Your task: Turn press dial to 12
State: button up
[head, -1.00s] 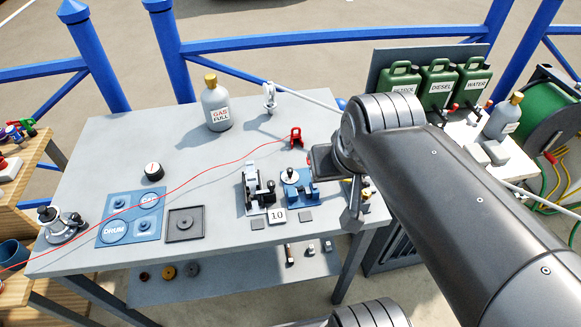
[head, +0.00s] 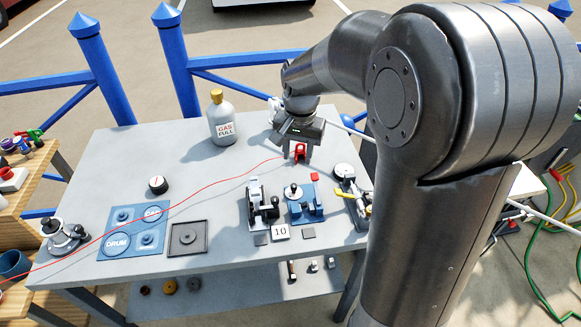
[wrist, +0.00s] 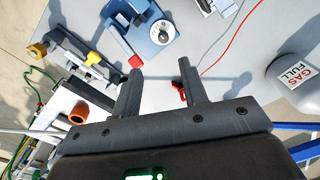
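The blue press (head: 306,207) stands at the right of the grey table, with a round pale dial (head: 293,191) and black knob on top and a red block at one end. The wrist view shows this dial (wrist: 162,32) face-up ahead of my fingers; its numbers are too small to read. A white card (head: 280,232) reading 10 lies in front. My gripper (head: 299,152) is above the table behind the press, apart from it. In the wrist view my gripper (wrist: 157,78) has its fingers spread with nothing held; a red clip (wrist: 180,93) shows by the right finger.
A black clamp-like tool (head: 259,203) stands left of the press. A lever tool with a yellow handle (head: 350,190) stands right. A GAS FULL bottle (head: 221,119) is behind, left of my gripper. A red line crosses the table. A black dial (head: 158,185) sits at left.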

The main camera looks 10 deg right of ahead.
aim_at(294, 185)
jog(key=f, duration=0.8)
jog(key=w+f, duration=0.1)
jog(key=f, duration=0.3)
jog(key=shift+a, duration=0.25)
jog(key=shift+w, duration=0.1)
grip_shut()
